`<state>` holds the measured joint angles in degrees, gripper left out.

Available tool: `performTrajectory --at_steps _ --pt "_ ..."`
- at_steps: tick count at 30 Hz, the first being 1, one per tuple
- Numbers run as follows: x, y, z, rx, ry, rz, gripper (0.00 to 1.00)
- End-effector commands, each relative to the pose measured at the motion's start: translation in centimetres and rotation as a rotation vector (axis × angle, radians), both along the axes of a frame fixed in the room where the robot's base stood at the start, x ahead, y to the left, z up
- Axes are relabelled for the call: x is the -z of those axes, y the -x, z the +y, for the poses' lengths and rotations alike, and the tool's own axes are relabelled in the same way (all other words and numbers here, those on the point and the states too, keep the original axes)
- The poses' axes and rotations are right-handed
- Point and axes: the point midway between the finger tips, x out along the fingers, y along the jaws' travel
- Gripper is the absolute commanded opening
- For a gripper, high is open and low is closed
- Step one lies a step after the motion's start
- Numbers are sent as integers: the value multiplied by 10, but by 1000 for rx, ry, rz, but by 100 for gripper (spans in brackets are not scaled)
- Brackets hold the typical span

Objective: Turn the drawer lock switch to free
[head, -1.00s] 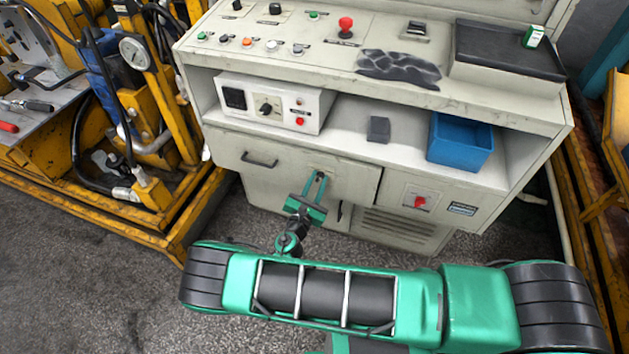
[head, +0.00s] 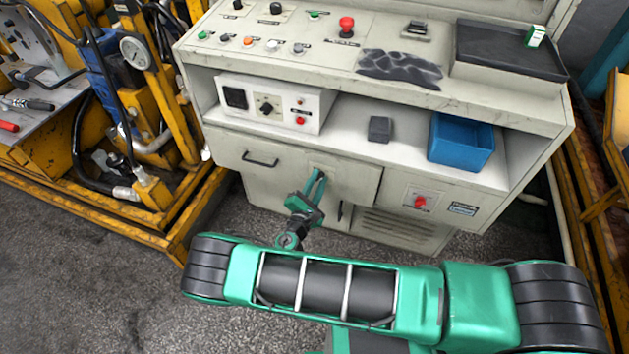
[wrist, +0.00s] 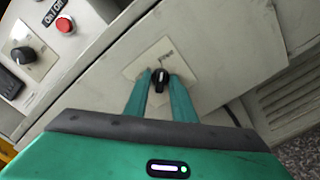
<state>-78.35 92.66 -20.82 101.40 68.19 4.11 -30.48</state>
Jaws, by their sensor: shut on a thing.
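The drawer lock switch (wrist: 160,79) is a small black knob on a pale plate (wrist: 150,58) with small lettering I cannot read surely. It shows in the wrist view between the two green fingers of my gripper (wrist: 161,75), which is shut on it. In the head view my gripper (head: 317,173) reaches the drawer front (head: 350,178) and its body is tilted; the knob itself is hidden there. The drawer looks closed, with a black handle (head: 260,159) to the left of my gripper.
Above the drawer, a shelf holds a control box (head: 277,104), a dark block (head: 379,129) and a blue bin (head: 460,141). A red rotary switch (head: 420,202) is right of the drawer. Yellow machinery (head: 150,190) stands at the left.

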Motion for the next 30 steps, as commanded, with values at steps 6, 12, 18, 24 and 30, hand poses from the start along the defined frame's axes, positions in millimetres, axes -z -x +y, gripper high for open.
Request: performTrajectory --at_steps 6,12,18,24,30 --pt "-2 -1 2 -3 0 -5 1" --pt "-2 -1 1 -1 1 -4 29" --pt "-1 0 0 1 2 -3 29" --pt "-1 17 7 -2 3 -1 29" --pt "-1 51 20 -3 2 -1 29"
